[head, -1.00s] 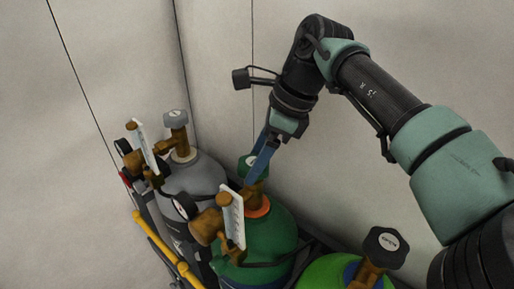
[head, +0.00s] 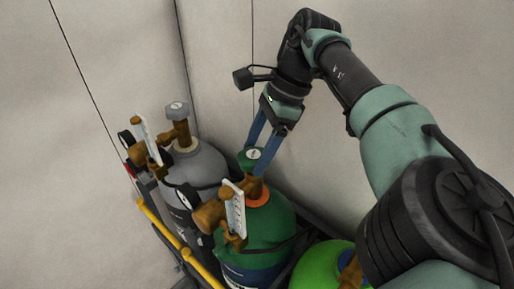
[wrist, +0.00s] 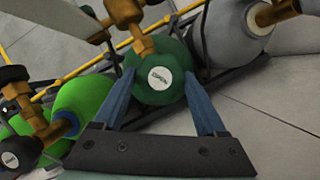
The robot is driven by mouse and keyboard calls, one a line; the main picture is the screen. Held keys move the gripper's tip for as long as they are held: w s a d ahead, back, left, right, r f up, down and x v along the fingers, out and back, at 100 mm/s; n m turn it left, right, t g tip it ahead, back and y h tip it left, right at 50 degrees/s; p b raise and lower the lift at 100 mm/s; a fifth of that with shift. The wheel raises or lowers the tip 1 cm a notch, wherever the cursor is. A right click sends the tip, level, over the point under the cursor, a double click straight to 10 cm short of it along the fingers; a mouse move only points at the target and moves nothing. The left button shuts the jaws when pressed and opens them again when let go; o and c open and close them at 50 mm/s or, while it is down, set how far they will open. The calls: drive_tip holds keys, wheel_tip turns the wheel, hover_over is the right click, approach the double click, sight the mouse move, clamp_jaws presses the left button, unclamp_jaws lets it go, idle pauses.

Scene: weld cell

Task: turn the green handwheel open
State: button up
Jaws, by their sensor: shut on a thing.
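The green handwheel (head: 248,155), with a white round label on top, sits on the brass valve of the dark green cylinder (head: 272,226). In the wrist view the handwheel (wrist: 160,94) is between the two blue fingers, its label facing the camera. My gripper (head: 257,160) comes down from above, with one finger on each side of the wheel, and is shut on it. It also shows in the wrist view (wrist: 159,69). The exact finger contact is hard to see.
A grey cylinder (head: 203,165) with a grey handwheel (head: 177,109) stands to the left. A bright green cylinder (head: 322,262) stands to the right, partly hidden by my arm. A white plate (head: 236,208) and brass regulator are close in front. A yellow rail (head: 165,237) runs along the front. Walls are close behind.

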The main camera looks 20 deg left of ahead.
drive_tip(key=o, duration=1.3)
drive_tip(key=p+v, duration=0.5)
drive_tip(key=v, duration=0.8)
drive_tip(key=shift+a+p, duration=0.1)
drive_tip(key=shift+p, duration=0.3)
